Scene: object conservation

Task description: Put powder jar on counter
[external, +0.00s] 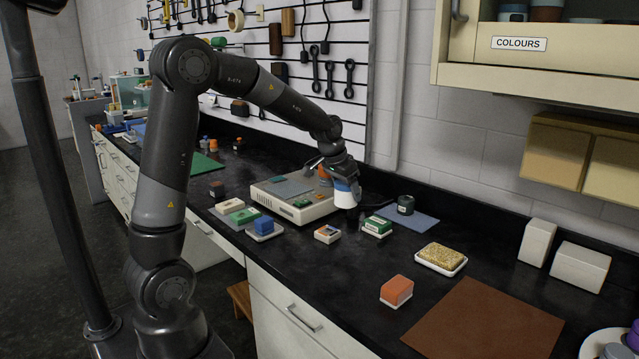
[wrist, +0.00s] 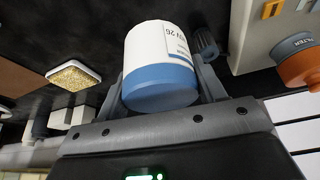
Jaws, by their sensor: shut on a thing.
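A white jar with a blue band (external: 346,197), probably the powder jar, hangs under my gripper (external: 341,178) beside the right end of the beige device on the black counter (external: 330,270). In the wrist view the white jar (wrist: 158,48) sits between the two fingers of my gripper (wrist: 160,80), its blue end toward the palm. Part of a printed label shows. My gripper is shut on it. I cannot tell whether the jar's base touches the counter.
The beige device (external: 300,208) stands left of the jar with an orange-and-blue jar (wrist: 299,62) on it. Bare counter shows between these things.

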